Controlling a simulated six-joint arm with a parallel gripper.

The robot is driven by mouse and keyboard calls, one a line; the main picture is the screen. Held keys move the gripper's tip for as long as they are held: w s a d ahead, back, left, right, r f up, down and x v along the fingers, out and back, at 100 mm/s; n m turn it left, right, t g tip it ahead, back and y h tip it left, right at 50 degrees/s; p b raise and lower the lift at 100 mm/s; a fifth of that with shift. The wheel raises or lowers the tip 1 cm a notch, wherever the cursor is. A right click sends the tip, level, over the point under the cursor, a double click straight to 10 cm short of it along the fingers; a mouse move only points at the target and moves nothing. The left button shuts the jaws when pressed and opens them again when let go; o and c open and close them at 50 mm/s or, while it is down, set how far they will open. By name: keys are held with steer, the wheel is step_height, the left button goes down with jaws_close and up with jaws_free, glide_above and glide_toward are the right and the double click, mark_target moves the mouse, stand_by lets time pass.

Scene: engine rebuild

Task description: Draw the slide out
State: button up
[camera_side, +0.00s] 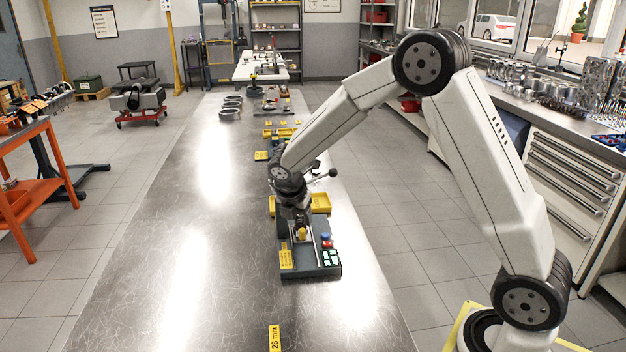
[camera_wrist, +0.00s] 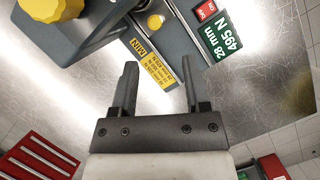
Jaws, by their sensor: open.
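A dark grey fixture (camera_side: 308,269) stands on the steel bench, with a yellow label and a green readout (camera_side: 330,258) at its near end. In the wrist view the readout (camera_wrist: 221,37) reads 28 mm and 495 N. A large yellow knob (camera_wrist: 50,8) is at the top left of the wrist view, on a grey block, with a small round yellow piece (camera_wrist: 155,21) to its right. I cannot tell which part is the slide. My gripper (camera_wrist: 159,75) is open and empty, its fingers in front of the yellow label (camera_wrist: 152,64). In the side view my gripper (camera_side: 298,222) points down over the fixture.
A yellow tray (camera_side: 320,203) lies just behind the fixture. Several dark rings (camera_side: 230,108) and more fixtures stand farther along. The bench left of the fixture is clear.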

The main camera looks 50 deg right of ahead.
mark_target(301, 230)
steer(key=shift+w+d+n, duration=0.3)
steer(key=shift+w+n, duration=0.05)
steer(key=shift+n, duration=0.05)
steer(key=shift+f, duration=0.15)
steer(key=shift+x, duration=3.8)
jaws_close()
